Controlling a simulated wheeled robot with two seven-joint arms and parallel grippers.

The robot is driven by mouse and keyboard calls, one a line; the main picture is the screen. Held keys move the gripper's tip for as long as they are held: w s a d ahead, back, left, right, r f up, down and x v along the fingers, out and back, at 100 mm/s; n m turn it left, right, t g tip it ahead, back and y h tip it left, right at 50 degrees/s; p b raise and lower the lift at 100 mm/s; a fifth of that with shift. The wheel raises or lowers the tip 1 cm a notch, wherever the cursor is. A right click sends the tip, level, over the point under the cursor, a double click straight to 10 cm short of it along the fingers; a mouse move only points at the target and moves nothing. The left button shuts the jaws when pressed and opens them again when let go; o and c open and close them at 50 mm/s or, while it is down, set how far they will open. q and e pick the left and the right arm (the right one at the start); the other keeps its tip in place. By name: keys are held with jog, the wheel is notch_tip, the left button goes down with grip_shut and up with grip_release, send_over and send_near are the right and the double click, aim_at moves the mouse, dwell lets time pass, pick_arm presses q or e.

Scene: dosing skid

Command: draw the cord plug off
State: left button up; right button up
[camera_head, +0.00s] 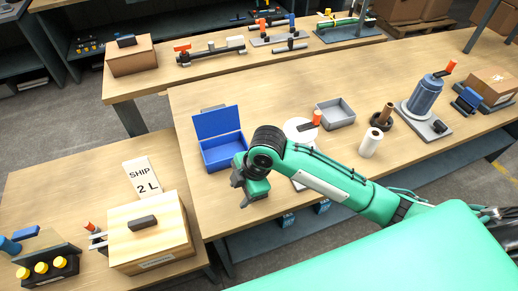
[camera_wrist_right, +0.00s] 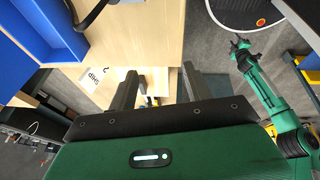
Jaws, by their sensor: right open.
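I cannot make out the cord plug for certain in either view. My right gripper (camera_head: 241,191) is over the front left of the middle table, in front of the open blue box (camera_head: 222,152). In the right wrist view its two dark fingers (camera_wrist_right: 160,90) stand apart with nothing between them. A green arm, apparently my left, shows at the right there with its small gripper (camera_wrist_right: 241,43); its jaws are too small to judge.
A wooden box (camera_head: 150,236) and a "SHIP 2 L" sign (camera_head: 142,180) stand on the left table. A grey tray (camera_head: 335,113), a white cylinder (camera_head: 371,143) and a blue-grey motor-like unit (camera_head: 425,96) stand on the middle table. My right forearm hides part of a white disc (camera_head: 297,127).

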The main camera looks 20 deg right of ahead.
jog(key=w+d+r+n+g+h, duration=0.2)
jog(key=w+d+r+n+h, duration=0.1)
jog(key=w+d+r+n, duration=0.35)
jog(key=shift+m, duration=0.45)
jog(key=f+p, duration=0.1)
jog(key=f, duration=0.8)
jog(key=f+p, duration=0.1)
jog(key=f, duration=0.4)
jog(key=shift+s+a+f+p, duration=0.25)
jog(key=shift+s+f+p, duration=0.05)
jog(key=shift+s+p, duration=0.05)
grip_shut()
jog(key=shift+r+p, duration=2.3)
